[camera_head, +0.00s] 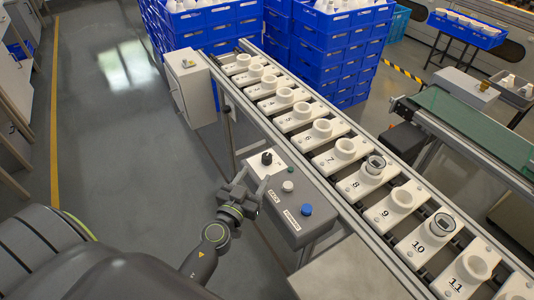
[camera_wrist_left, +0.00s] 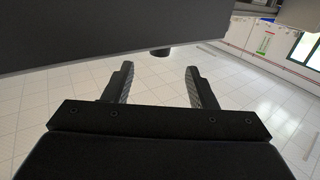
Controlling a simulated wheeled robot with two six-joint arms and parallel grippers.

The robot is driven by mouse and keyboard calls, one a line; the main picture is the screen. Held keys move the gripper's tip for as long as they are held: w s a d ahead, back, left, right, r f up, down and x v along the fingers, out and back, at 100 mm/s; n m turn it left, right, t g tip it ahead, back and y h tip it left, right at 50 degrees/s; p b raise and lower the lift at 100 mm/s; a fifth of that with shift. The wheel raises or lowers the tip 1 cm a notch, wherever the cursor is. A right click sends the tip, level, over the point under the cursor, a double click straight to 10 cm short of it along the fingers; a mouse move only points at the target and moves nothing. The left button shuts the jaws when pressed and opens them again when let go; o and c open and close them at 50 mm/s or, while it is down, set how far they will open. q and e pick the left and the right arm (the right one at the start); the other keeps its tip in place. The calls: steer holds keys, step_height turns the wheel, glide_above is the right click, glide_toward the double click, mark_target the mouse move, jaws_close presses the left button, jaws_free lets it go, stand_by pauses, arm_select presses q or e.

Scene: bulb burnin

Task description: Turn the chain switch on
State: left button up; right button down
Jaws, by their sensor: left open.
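A black rotary knob on a white plate, which looks like the chain switch (camera_head: 267,158), sits at the far end of a grey control box (camera_head: 297,229) beside the conveyor. My left gripper (camera_head: 254,177) is open and empty, just short of the knob on its near side, apart from it as far as I can tell. In the left wrist view my left gripper (camera_wrist_left: 159,72) has its fingers spread. A small black round piece (camera_wrist_left: 160,52), likely the knob, shows beyond and between the fingertips. My right gripper is not in view.
A white button (camera_head: 288,186) and a blue button (camera_head: 306,210) stand on the box near the gripper. The conveyor (camera_head: 309,139) carries numbered white holders along the box's far side. Blue crates (camera_head: 330,50) stand behind. Open floor lies to the left.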

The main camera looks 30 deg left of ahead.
mark_target(264, 161)
arm_select(q)
steer(key=w, duration=0.8)
steer(key=shift+w+a+p, duration=0.15)
steer(key=shift+a+p, duration=0.1)
steer(key=shift+p, duration=0.1)
steer(key=shift+w, duration=0.4)
steer(key=shift+c, duration=0.9)
steer(key=c, duration=0.8)
